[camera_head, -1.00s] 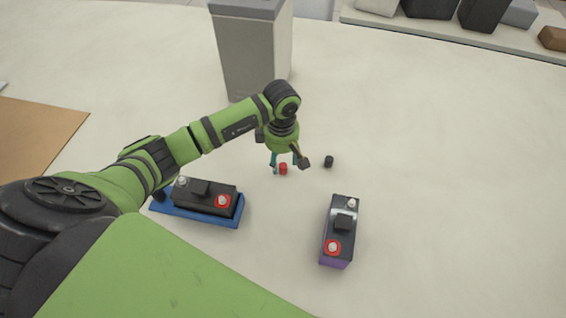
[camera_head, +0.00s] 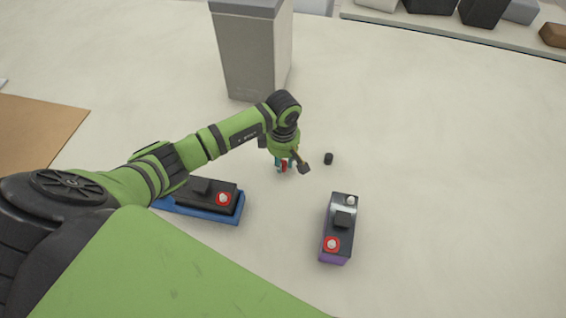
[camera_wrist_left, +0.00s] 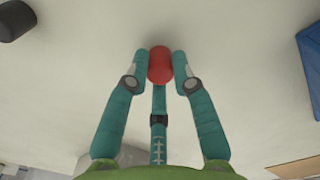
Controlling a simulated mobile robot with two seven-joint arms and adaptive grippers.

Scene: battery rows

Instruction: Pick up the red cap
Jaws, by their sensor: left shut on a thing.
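The red cap (camera_head: 284,165) is a small red cylinder on the pale floor, between the fingers of my left gripper (camera_head: 285,166). In the left wrist view the red cap (camera_wrist_left: 161,65) sits between the two teal fingertips of my left gripper (camera_wrist_left: 161,70), which are shut on it. In the head view the fingers partly hide the cap. I cannot tell whether it is clear of the surface. My right gripper is not in view.
A small black cap (camera_head: 329,159) stands just right of the gripper. A battery in a blue tray (camera_head: 225,216) lies left and nearer, partly behind my arm. A purple-based battery (camera_head: 336,251) stands at front right. A grey pillar (camera_head: 250,60) rises behind.

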